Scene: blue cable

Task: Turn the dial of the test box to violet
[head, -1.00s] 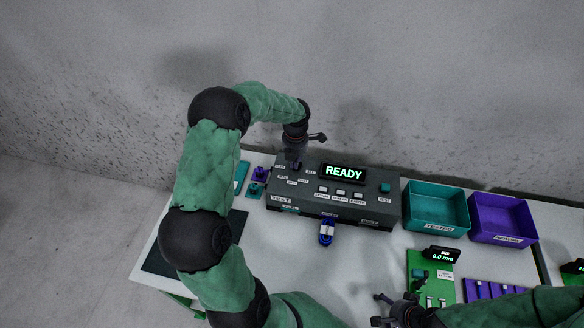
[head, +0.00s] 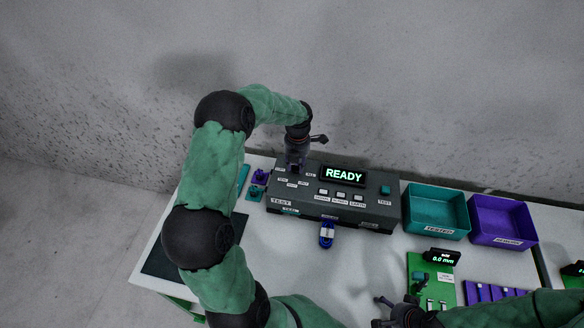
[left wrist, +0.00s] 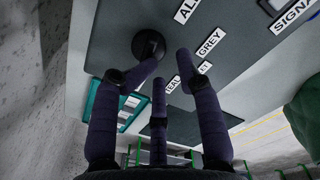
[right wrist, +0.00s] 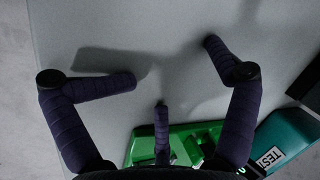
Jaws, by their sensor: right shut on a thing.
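The dark grey test box (head: 330,211) stands on the table, its display (head: 344,175) reading READY. Its dial (left wrist: 148,45) is a round black knob in the left wrist view, next to labels reading ALL, GREY and a partly covered one. Its pointer is not readable. My left gripper (head: 295,166) hangs over the box's left end, pointing down. In the left wrist view its fingertips (left wrist: 170,58) are slightly apart; one overlaps the knob's lower edge, contact unclear. My right gripper (right wrist: 172,62) is over bare table, fingers bent and apart, no thing visible between them.
A blue cable connector (head: 327,234) lies at the box's front. A teal TESTED bin (head: 437,229) and a violet bin (head: 503,240) stand right of the box. A green gauge board (head: 418,265) and a violet rack (head: 497,291) lie in front of them. The front middle table is clear.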

